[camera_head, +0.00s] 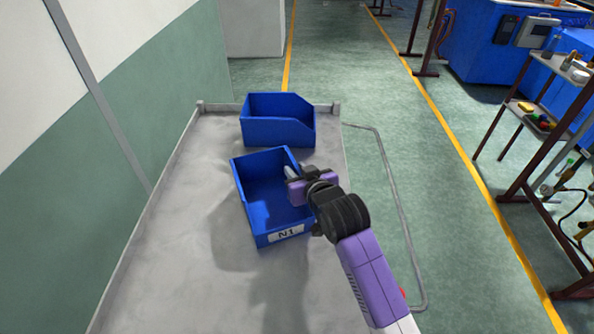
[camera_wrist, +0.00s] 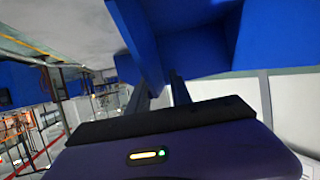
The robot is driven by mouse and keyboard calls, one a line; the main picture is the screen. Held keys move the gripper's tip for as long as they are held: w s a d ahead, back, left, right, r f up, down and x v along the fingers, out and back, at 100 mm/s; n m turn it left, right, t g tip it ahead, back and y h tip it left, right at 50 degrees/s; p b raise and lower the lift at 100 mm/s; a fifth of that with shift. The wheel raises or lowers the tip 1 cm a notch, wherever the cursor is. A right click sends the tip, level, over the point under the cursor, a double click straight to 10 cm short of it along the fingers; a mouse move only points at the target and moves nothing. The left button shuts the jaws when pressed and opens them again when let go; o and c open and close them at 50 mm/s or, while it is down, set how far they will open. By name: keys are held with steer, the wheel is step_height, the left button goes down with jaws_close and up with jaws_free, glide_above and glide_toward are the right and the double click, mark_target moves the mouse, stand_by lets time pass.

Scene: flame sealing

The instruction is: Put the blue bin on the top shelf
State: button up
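A blue bin (camera_head: 262,208) with an "N1" label on its front is in the middle of the head view, turned slightly and over the grey cart top (camera_head: 165,225). My gripper (camera_head: 292,176) is at its right side wall, with the fingers on either side of that wall. In the wrist view the blue bin (camera_wrist: 195,45) fills the top, and its wall runs down between the two fingers (camera_wrist: 165,88). The gripper looks shut on the wall. The bin's shadow lies apart to the lower left, so it appears raised. A second blue bin (camera_head: 278,131) stands behind, near the cart's far end.
A cart rail (camera_head: 386,175) runs along the right side. A wall (camera_head: 150,90) stands close on the left. At the right is a dark-framed rack with shelves (camera_head: 536,118) holding small items. The green floor between cart and rack is clear.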

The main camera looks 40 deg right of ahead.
steer(key=shift+r, duration=0.15)
steer(key=b+v, duration=0.1)
steer(key=v, duration=1.1)
steer(key=shift+r, duration=0.1)
